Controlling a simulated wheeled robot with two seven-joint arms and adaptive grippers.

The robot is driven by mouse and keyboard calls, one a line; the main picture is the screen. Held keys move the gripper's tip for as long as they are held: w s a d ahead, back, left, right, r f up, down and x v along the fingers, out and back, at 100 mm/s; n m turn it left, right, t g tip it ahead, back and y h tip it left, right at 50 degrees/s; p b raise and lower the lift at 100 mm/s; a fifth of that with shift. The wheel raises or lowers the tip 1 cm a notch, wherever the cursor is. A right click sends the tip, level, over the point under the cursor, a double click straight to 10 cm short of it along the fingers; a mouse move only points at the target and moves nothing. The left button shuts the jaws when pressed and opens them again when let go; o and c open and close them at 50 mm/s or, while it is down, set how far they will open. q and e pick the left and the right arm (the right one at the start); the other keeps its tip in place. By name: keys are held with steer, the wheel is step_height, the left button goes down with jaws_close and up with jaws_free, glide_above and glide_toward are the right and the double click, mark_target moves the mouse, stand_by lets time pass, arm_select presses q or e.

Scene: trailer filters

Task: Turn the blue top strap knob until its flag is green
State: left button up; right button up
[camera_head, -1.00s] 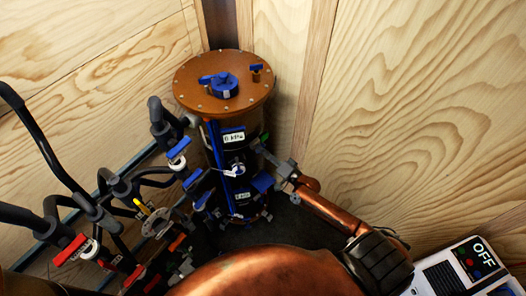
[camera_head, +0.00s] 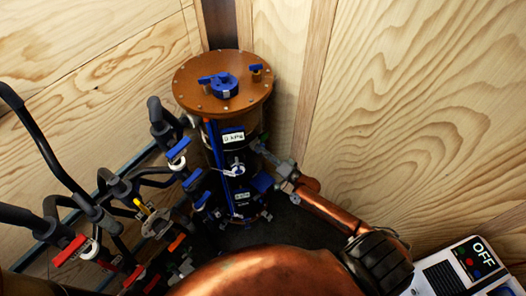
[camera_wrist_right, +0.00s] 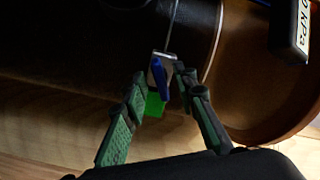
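The blue top strap knob (camera_wrist_right: 160,80) shows in the right wrist view on a small grey block at the side of the dark canister. A bright green flag (camera_wrist_right: 155,104) shows just below it. My right gripper (camera_wrist_right: 161,72) is open, with a finger on each side of the knob; contact is unclear. In the head view my right gripper (camera_head: 264,150) is at the right side of the upper canister (camera_head: 211,135), below its brown lid (camera_head: 190,88). The knob is too small to make out there. My left gripper is not in view.
Pipes with blue valve handles (camera_head: 178,150) and a red handle (camera_head: 70,250) crowd the left. A blue fitting (camera_head: 224,86) sits on the lid. A white box marked OFF (camera_head: 440,275) is at lower right. Wooden walls (camera_head: 410,110) stand behind.

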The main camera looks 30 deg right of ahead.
steer(key=v, duration=1.2)
steer(key=s+d+f+n+g+h, duration=0.1)
steer(key=s+d+f+n+g, duration=0.3)
steer(key=f, duration=0.8)
steer(key=s+f+m+g+h, duration=0.1)
steer(key=s+f+h, duration=0.1)
steer(key=s+f, duration=0.65)
steer(key=s+d+f+n+g+h, duration=0.1)
steer(key=s+d+f+n+g, duration=0.15)
steer(key=f, duration=1.15)
steer(key=s+a+f+n+g, duration=0.2)
steer(key=s+f, duration=0.4)
steer(key=s, duration=0.4)
steer(key=s+a+f+n+g, duration=0.1)
steer(key=s+a+f+g, duration=0.3)
steer(key=s, duration=0.7)
steer(key=s+a+f+n+g, duration=0.2)
steer(key=s+a+f+g, duration=0.1)
steer(key=s+a+f, duration=0.4)
steer(key=s+f, duration=0.2)
steer(key=s, duration=0.1)
steer(key=shift+s+f+n, duration=0.15)
steer(key=shift+s+n, duration=0.1)
steer(key=shift+n, duration=0.1)
